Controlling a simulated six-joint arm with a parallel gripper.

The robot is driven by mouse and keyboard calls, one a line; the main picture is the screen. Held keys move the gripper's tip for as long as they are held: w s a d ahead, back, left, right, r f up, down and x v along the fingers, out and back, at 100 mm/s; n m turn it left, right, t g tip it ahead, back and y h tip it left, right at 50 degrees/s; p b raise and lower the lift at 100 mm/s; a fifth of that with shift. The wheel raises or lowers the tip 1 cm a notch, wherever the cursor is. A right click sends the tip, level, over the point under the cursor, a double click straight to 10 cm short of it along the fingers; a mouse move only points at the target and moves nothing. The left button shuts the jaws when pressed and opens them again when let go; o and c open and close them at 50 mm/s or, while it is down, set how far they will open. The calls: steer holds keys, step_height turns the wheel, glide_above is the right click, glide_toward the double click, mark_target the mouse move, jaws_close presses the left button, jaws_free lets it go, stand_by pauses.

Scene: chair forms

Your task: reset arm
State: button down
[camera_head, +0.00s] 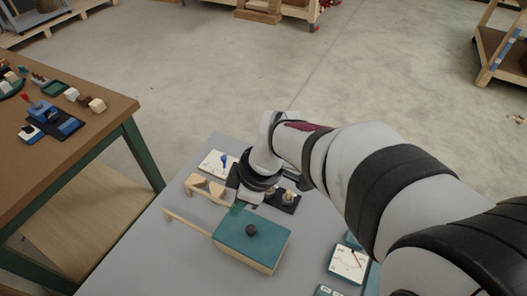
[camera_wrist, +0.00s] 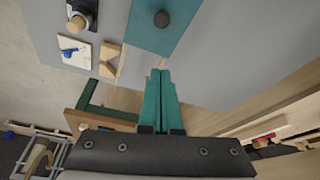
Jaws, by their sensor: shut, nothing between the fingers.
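My gripper (camera_head: 237,208) points down over the grey table, at the far left corner of a teal-topped wooden box (camera_head: 262,236) with a dark knob. Its teal fingers (camera_wrist: 160,74) lie together, shut and empty, in the wrist view. The box's teal top (camera_wrist: 178,32) shows just beyond the fingertips there. I cannot tell whether the fingers touch anything. My arm reaches in from the right and hides part of the table.
A white plate with a blue piece (camera_head: 217,163), angled wooden blocks (camera_head: 205,186) and a black base with knobs (camera_head: 284,199) stand near my gripper. A white dial panel (camera_head: 349,263) lies right. A brown table (camera_head: 75,140) stands left. The grey table's front left is clear.

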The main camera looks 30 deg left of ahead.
steer(key=s+d+r+m, duration=0.1)
steer(key=s+d+m, duration=0.2)
steer(key=d+m, duration=0.5)
steer(key=s+d+r+m+h, duration=0.1)
steer(key=s+d+m, duration=0.2)
steer(key=d+m, duration=0.6)
steer(key=s+d+r+m+t, duration=0.1)
steer(key=s+d+m, duration=0.3)
steer(key=d+m, duration=0.5)
steer(key=shift+r+m+h, duration=0.25)
steer(key=shift+m+h, duration=0.15)
steer(key=shift+m, duration=0.2)
